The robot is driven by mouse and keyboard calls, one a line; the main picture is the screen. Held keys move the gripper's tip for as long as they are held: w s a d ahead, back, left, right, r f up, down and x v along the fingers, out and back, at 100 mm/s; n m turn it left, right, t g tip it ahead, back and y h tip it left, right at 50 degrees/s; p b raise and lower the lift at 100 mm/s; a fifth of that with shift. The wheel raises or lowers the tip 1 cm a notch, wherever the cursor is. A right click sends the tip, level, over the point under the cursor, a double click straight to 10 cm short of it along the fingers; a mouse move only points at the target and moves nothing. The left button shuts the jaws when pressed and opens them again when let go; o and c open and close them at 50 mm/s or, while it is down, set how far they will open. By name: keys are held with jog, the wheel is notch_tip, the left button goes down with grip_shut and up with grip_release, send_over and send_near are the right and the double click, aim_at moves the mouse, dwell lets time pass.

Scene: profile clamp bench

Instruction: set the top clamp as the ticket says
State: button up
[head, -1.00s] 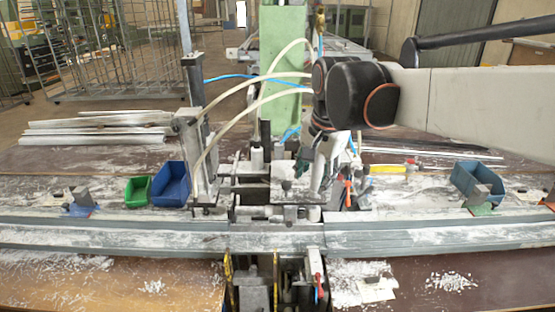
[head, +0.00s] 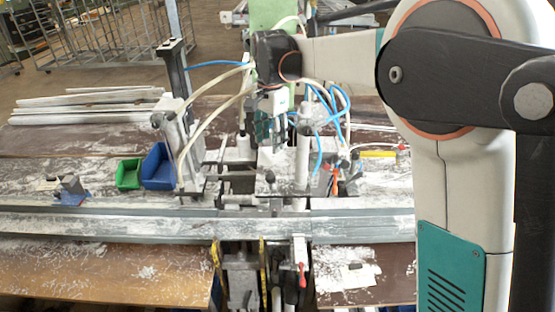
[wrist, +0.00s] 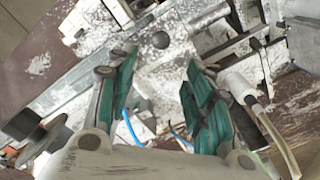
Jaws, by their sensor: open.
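My gripper (head: 271,138) hangs open, fingers down, above the middle of the clamp bench in the head view. Its teal finger pads also show in the wrist view (wrist: 160,95), with a gap between them. A dark round knob (wrist: 160,40) on a white-dusted plate lies beyond the fingertips; they appear apart from it. In the head view a dark knob (head: 270,177) stands on the central plate below my gripper. I cannot tell which part is the top clamp. A small pale sheet (head: 358,277) lies on the front bench; whether it is the ticket is unclear, and no writing is readable.
A metal post (head: 175,100) with hoses stands left of my gripper; another upright cylinder (head: 303,150) with blue hoses stands right. Blue (head: 158,167) and green (head: 129,174) bins sit left. A red-handled lever (head: 302,268) is at the front. A long rail (head: 110,226) crosses the bench.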

aim_at(271, 174)
notch_tip(271, 174, down, 14)
jog(key=shift+w+a+r, duration=0.1)
dwell(0.5)
jog(key=shift+b, duration=0.35)
grip_shut()
